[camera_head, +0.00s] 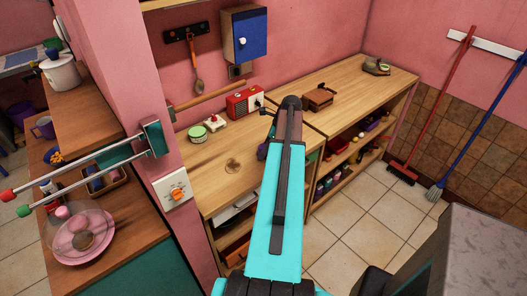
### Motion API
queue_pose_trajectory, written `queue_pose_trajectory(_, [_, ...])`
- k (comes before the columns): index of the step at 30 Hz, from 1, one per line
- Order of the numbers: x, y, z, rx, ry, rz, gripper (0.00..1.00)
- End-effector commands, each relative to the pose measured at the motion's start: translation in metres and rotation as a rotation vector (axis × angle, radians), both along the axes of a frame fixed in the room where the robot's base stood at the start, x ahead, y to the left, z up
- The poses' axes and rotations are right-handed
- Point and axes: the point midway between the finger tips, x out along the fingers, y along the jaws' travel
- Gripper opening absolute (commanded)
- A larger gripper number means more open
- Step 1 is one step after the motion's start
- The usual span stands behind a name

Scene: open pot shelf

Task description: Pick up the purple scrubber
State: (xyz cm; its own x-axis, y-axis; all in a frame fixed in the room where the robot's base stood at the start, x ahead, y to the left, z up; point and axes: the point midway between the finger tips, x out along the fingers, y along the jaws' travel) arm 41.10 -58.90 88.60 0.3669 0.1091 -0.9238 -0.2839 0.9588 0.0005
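A small purple item (372,126) sits on the upper level of the open shelf under the right part of the wooden counter; it is too small to tell whether it is the scrubber. My cyan and dark arm (280,215) rises from the bottom centre and reaches across the counter's front edge. I cannot make out the fingers of my gripper, and the arm hides part of the counter and shelf behind it.
The wooden counter (345,88) carries a red radio (244,102), a green-rimmed tub (197,134) and a brown box (318,97). Bottles (328,181) stand on the lower shelf. A red broom (433,108) leans at the right. Tiled floor (365,215) before the shelf is clear.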

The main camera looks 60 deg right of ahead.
Motion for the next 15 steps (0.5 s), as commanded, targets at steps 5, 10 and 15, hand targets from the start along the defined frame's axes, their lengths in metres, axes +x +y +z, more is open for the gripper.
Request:
queue_pose_trajectory(5, [0.0002, 0.0, -0.0001, 0.0, 0.0, 0.0, 0.58])
queue_pose_trajectory(10, [0.0003, 0.0001, 0.0, 0.0, 0.0, 0.0, 0.58])
queue_pose_trajectory(15, [0.0004, 0.0002, 0.0001, 0.0, 0.0, 0.001, 0.56])
